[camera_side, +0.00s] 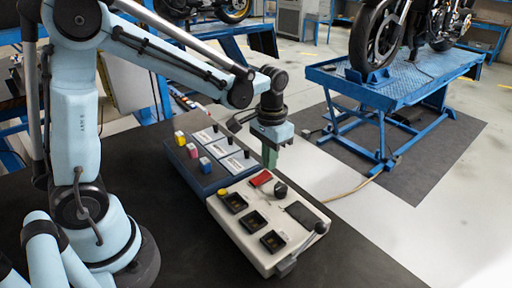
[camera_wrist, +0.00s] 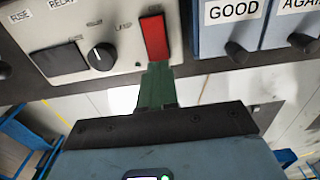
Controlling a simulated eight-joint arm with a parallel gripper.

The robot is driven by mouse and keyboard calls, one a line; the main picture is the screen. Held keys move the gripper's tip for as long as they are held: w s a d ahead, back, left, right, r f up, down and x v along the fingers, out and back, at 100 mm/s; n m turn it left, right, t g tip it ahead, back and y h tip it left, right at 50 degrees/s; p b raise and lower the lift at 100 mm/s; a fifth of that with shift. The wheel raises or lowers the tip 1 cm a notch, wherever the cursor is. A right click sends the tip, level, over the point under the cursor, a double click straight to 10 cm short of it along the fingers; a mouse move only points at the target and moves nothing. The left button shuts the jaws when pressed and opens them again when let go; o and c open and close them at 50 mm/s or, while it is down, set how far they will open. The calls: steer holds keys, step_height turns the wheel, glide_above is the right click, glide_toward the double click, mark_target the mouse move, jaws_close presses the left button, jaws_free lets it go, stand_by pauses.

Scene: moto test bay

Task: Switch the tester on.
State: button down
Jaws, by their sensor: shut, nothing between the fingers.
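The tester (camera_side: 243,232) is a pale box with dark sockets on top, lying on the black bench. Its red switch (camera_side: 261,178) is near the far end, and shows as a red rectangle in the wrist view (camera_wrist: 154,36). A black knob (camera_side: 280,189) stands beside it; in the wrist view the knob (camera_wrist: 102,57) has a white pointer mark. My gripper (camera_side: 270,158) points down just beyond the switch. In the wrist view its green fingers (camera_wrist: 156,72) are together and empty, tips at the switch's near edge. I cannot tell whether they touch it.
A blue tray (camera_side: 196,182) with white labels and small coloured blocks adjoins the tester; the wrist view shows a "GOOD" label (camera_wrist: 232,10). A dark pad (camera_side: 307,214) lies on the tester. A motorcycle stands on a blue lift (camera_side: 405,85) behind. The bench front is clear.

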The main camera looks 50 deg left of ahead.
steer(key=shift+f, duration=0.3)
steer(key=shift+f, duration=0.55)
stand_by(0.5)
step_height(320, 180, up, 7)
stand_by(0.7)
steer(key=shift+s+r, duration=0.2)
steer(key=shift+s, duration=0.1)
steer(key=s+r+t, duration=0.1)
steer(key=s+t, duration=0.6)
steer(key=s, duration=0.1)
steer(key=shift+s, duration=0.2)
steer(key=c, duration=1.8)
jaws_free()
steer(key=shift+a, duration=0.1)
